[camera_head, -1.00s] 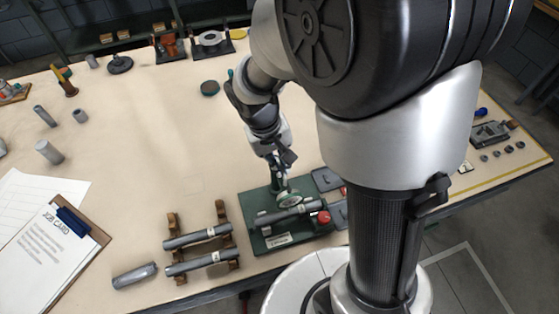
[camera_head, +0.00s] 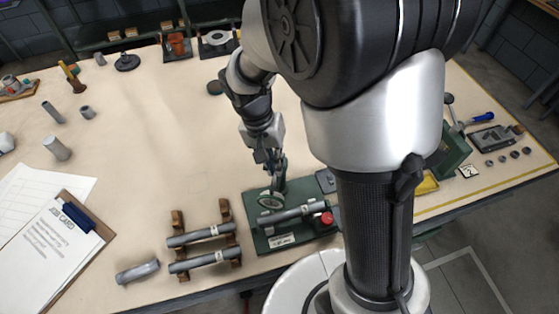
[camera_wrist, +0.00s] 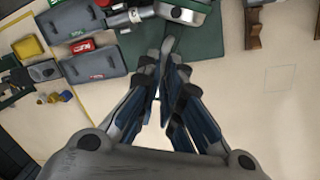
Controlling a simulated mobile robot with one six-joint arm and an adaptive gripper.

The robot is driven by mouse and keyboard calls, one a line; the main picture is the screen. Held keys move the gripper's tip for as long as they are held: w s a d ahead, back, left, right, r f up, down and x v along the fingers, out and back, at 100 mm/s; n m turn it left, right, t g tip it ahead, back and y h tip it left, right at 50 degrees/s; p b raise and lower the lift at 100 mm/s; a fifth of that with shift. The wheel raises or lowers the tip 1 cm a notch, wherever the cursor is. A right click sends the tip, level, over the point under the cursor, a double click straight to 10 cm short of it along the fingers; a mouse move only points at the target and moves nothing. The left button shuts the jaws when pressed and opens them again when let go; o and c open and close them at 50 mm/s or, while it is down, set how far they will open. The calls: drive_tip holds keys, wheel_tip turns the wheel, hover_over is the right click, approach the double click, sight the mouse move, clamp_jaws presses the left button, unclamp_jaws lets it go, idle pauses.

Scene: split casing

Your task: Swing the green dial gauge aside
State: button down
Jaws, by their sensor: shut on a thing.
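The green dial gauge (camera_head: 271,200) shows its round pale face at the left part of the green fixture plate (camera_head: 257,236). Its green upright stands just behind the face. A grey shaft (camera_head: 300,213) lies across the fixture, with a red knob (camera_head: 326,218) at its right end. My gripper (camera_head: 272,163) points down from behind and is shut on the gauge's upper part. In the wrist view, the fingers of my gripper (camera_wrist: 166,58) close together over the plate's edge (camera_wrist: 205,40); the exact contact is hard to make out.
A brown rack with two grey shafts (camera_head: 200,235) stands left of the fixture, with a loose grey cylinder (camera_head: 137,272) beside it. A clipboard (camera_head: 60,250) lies at the far left. The table behind the rack is clear.

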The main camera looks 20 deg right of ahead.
drive_tip(key=shift+w+a+f+m+g+y+p, duration=0.1)
drive_tip(key=shift+w+a+m+g+y+p, duration=0.4)
drive_tip(key=shift+m, duration=1.35)
drive_tip(key=shift+w+a+r+m+t+y+p, duration=0.15)
drive_tip(key=shift+w+m+p, duration=0.6)
drive_tip(key=shift+m, duration=1.05)
drive_tip(key=shift+w+a+f+m+g+y+p, duration=0.25)
drive_tip(key=shift+w+m+p, duration=0.4)
drive_tip(key=shift+m, duration=1.2)
drive_tip(key=shift+a, duration=0.1)
drive_tip(key=c, duration=2)
unclamp_jaws()
drive_tip(key=shift+w, duration=0.1)
drive_tip(key=shift+o, duration=1.4)
drive_tip(key=shift+r, duration=0.1)
